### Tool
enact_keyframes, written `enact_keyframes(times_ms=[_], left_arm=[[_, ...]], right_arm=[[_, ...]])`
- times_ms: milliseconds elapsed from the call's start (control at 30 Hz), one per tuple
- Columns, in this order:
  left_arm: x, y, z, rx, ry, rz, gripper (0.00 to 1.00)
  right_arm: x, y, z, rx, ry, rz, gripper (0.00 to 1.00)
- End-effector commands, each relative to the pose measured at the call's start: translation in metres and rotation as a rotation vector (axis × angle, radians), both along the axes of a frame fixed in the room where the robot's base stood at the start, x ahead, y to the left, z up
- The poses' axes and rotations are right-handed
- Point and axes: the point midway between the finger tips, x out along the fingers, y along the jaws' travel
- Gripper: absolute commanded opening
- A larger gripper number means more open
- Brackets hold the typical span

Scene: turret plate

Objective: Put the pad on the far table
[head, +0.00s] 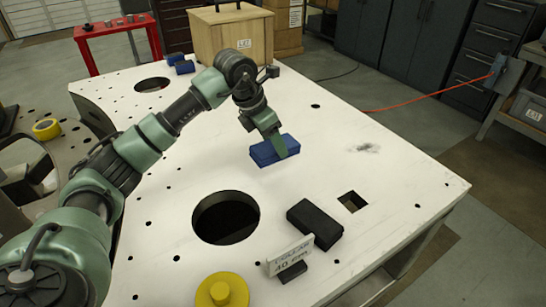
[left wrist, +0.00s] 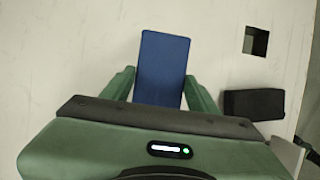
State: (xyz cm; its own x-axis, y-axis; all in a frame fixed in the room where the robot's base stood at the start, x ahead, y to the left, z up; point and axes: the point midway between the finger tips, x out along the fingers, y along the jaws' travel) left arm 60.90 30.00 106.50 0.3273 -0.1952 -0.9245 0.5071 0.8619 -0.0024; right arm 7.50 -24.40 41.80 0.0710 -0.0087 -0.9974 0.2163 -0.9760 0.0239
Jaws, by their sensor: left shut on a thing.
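A blue pad (head: 262,156) is on or just above the white plate table (head: 400,170), right of the large round hole; I cannot tell whether it touches the surface. My left gripper (head: 283,147) is shut on it, with the fingers on its two long sides. In the left wrist view the pad (left wrist: 163,62) lies between the green fingers, its near end hidden by the gripper body. A red table (head: 115,29) stands at the back left, beyond the white table, with a few small items on it. My right gripper is not in view.
A black block (head: 315,224), a small sign (head: 290,256) and a yellow flanged piece (head: 222,291) are near the front. Holes include a square one (head: 352,202). An orange cable crosses the floor.

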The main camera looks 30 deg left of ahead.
Motion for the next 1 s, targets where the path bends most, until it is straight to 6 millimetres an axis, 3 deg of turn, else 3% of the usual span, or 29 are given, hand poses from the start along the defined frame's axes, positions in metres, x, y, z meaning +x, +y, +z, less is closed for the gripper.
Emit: enact_keyframes(times_ms=[100,200,567,867,900,967,1000], left_arm=[[-0.001,0.0,-0.019,-0.001,0.002,0.001,0.21],[0.0,0.0,-0.027,-0.001,-0.001,0.001,0.21],[0.0,0.0,-0.065,0.0,0.0,0.001,0.21],[0.0,0.0,-0.069,0.0,-0.001,0.0,0.21],[0.0,0.0,-0.069,0.0,-0.001,0.0,0.65],[0.0,0.0,-0.068,0.0,-0.001,0.0,0.81],[0.0,0.0,-0.068,0.0,-0.001,0.0,0.81]], right_arm=[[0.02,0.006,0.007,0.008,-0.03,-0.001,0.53],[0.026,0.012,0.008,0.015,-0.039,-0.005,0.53],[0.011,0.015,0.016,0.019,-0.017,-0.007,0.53],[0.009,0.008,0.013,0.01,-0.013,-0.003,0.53],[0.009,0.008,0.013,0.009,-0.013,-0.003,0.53],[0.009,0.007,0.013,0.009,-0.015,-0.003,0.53],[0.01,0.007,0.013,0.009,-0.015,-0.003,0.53]])
